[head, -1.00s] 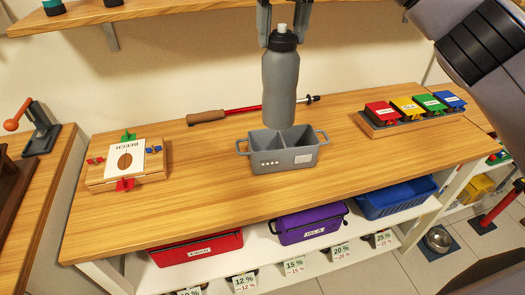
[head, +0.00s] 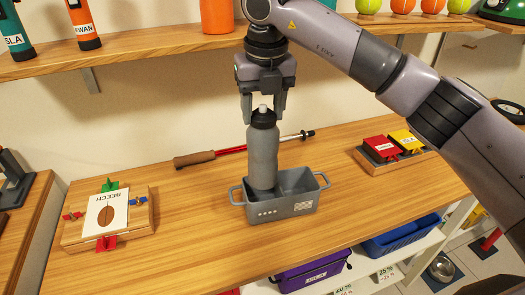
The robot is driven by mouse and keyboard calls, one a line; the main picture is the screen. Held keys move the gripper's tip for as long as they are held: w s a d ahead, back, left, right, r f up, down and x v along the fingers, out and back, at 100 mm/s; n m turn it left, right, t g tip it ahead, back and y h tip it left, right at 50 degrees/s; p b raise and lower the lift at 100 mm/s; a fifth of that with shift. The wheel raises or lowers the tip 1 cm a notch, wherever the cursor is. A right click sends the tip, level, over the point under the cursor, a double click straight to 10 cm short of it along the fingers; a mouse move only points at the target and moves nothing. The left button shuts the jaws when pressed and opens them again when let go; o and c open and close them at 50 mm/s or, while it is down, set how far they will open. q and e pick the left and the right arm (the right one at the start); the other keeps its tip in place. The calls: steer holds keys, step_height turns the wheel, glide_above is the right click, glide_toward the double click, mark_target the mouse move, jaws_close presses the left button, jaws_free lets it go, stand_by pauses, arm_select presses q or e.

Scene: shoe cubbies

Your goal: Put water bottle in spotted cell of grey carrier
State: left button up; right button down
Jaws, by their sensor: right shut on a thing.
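The grey water bottle (head: 262,155), with a black cap and a white spout, is upright. My right gripper (head: 264,112) is shut on it at the cap, from above, one finger on each side. The grey carrier (head: 298,208) stands on the wooden bench, with two cells and a handle at each end. White dots mark the front of its left cell. The bottle's lower end is at the left cell; I cannot tell how deep it is or whether it touches the floor of the cell. My left gripper is not in view.
A red rod with a brown grip (head: 195,158) lies behind the carrier. A wooden block with a BEECH card (head: 105,213) is at left, and a rack with red and yellow blocks (head: 381,149) at right. A shelf (head: 160,43) runs above.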

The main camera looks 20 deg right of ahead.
mark_target(262, 149)
step_height(262, 149, down, 10)
steer(key=shift+r+p, duration=0.1)
steer(key=shift+p, duration=0.35)
steer(key=shift+c, duration=2)
jaws_free()
steer(key=shift+f, duration=0.2)
steer(key=shift+r, duration=0.3)
steer(key=r, duration=0.4)
steer(key=s+r+b, duration=0.1)
steer(key=r, duration=0.6)
steer(key=shift+s+r+b, duration=0.3)
steer(key=shift+s+b, duration=0.05)
steer(key=shift+s, duration=0.05)
steer(key=shift+a, duration=0.1)
